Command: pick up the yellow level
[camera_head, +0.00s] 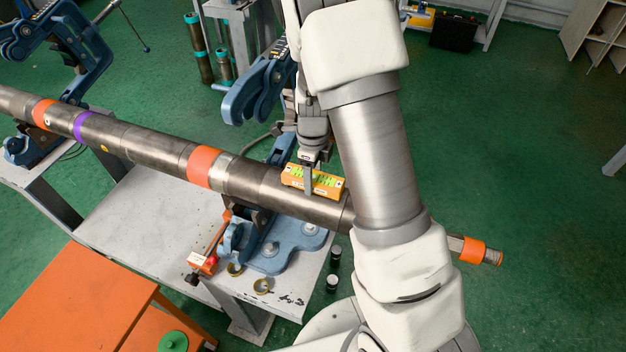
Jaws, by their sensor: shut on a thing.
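The yellow level (327,186) is a short yellow-orange block with bright green parts on its top. It lies along the top of the long steel pipe (268,186), right of the wide orange band. My gripper (308,181) points down at the level and is shut on it near its middle. One finger shows in front of the level; the other is hidden behind it. I cannot tell whether the level touches the pipe or is just above it. My arm covers part of the pipe to the right of the level.
A blue vise (280,245) holds the pipe on a grey table (145,222). Its raised blue arm (258,92) stands close left of my gripper. Another blue vise (88,62) is at the upper left. An orange table (80,305) is at the lower left. Green floor lies open at right.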

